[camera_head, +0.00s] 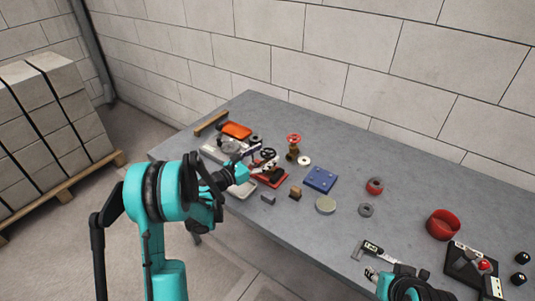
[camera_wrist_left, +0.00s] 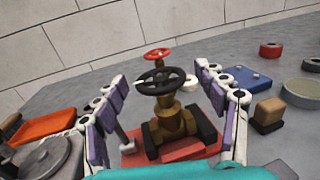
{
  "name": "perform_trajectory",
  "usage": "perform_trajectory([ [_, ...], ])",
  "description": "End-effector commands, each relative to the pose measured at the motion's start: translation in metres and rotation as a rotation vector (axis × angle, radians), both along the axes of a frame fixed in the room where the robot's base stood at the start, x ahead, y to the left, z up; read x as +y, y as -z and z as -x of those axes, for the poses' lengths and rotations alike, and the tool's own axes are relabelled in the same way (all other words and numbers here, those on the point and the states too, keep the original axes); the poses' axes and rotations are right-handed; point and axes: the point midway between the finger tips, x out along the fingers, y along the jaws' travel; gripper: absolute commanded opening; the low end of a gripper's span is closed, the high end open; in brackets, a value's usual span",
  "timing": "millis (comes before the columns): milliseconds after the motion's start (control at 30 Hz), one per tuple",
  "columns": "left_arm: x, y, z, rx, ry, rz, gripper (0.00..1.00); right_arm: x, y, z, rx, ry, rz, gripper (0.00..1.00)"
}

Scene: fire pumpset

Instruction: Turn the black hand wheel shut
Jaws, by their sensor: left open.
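The black hand wheel (camera_wrist_left: 161,81) sits on top of a brass valve (camera_wrist_left: 172,122) on a red base plate (camera_wrist_left: 170,150). My left gripper (camera_wrist_left: 168,90) is open, with one finger on each side of the valve and wheel. Gaps show between both fingers and the wheel. In the head view, the black hand wheel (camera_head: 268,153) is just beyond my left gripper (camera_head: 254,160), which partly hides the valve. My right gripper (camera_head: 372,273) shows at the bottom edge; its jaw opening is unclear.
A second valve with a red hand wheel (camera_head: 293,138) stands behind. An orange tray (camera_head: 236,130) lies to the left. A blue block (camera_head: 320,179), a wooden block (camera_head: 295,192) and a round disc (camera_head: 326,205) lie to the right. A caliper (camera_head: 371,247) lies near my right gripper.

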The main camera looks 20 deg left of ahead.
Motion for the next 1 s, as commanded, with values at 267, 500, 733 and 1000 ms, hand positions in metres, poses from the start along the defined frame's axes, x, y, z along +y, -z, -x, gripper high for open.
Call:
perform_trajectory([
  [267,0.035,0.0,0.051,0.0,-0.004,0.0,0.72,0.0,0.0,0.0,0.0,0.0,0.0,0.4],
  [500,0.054,0.0,0.082,0.0,-0.002,0.0,0.72,0.0,0.0,0.0,0.0,0.0,0.0,0.4],
  [733,0.057,0.0,0.089,0.0,0.001,0.0,0.72,0.0,0.0,0.0,0.0,0.0,0.0,0.4],
  [1000,0.057,0.0,0.089,0.0,0.001,0.0,0.72,0.0,0.0,0.0,0.0,0.0,0.0,0.4],
])
